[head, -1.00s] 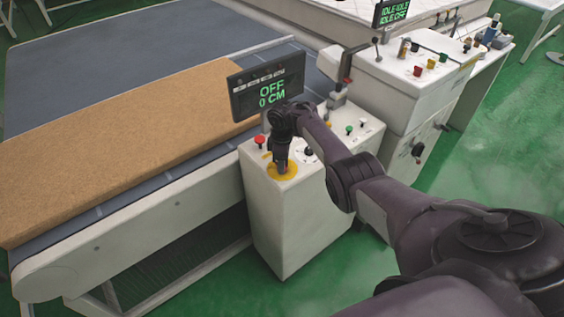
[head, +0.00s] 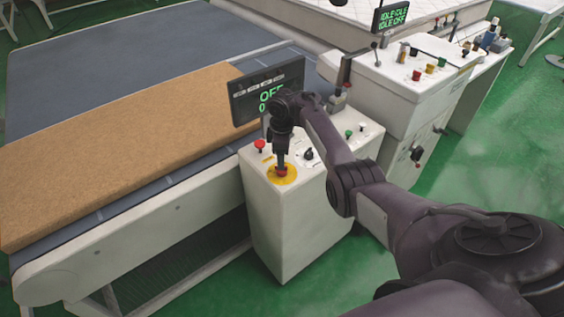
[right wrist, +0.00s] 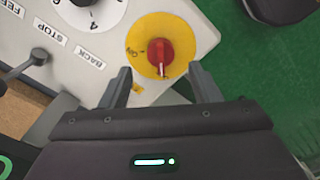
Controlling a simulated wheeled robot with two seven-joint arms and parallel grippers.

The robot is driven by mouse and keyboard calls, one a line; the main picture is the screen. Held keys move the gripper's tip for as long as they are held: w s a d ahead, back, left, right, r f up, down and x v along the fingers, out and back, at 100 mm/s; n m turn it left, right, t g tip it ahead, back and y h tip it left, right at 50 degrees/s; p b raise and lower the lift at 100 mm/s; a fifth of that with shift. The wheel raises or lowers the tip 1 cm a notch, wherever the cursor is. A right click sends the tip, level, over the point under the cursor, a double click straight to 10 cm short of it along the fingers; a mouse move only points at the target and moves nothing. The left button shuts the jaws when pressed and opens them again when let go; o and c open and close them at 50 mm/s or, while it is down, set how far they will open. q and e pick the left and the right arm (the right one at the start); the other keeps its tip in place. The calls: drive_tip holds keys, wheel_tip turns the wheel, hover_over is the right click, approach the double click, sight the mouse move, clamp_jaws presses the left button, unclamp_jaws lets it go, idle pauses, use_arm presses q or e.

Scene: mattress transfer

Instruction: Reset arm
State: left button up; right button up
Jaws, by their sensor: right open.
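My right gripper (head: 281,165) points down over the front corner of the white control box. In the right wrist view its two fingers (right wrist: 159,84) are open and apart, with nothing between them. A red rotary switch (right wrist: 158,52) on a round yellow plate (right wrist: 182,34) lies just beyond the fingertips. In the head view the red switch (head: 281,171) shows just under the gripper on the yellow plate (head: 291,178). My left gripper is not in view.
A display (head: 266,90) reading OFF stands behind the arm, partly covered by it. A tan mattress slab (head: 110,145) lies on the conveyor (head: 130,52) at left. The control box (head: 288,225) also carries a red button (head: 260,144), a black knob (head: 308,154) and small buttons.

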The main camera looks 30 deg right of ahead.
drive_tip(key=shift+r, duration=1.2)
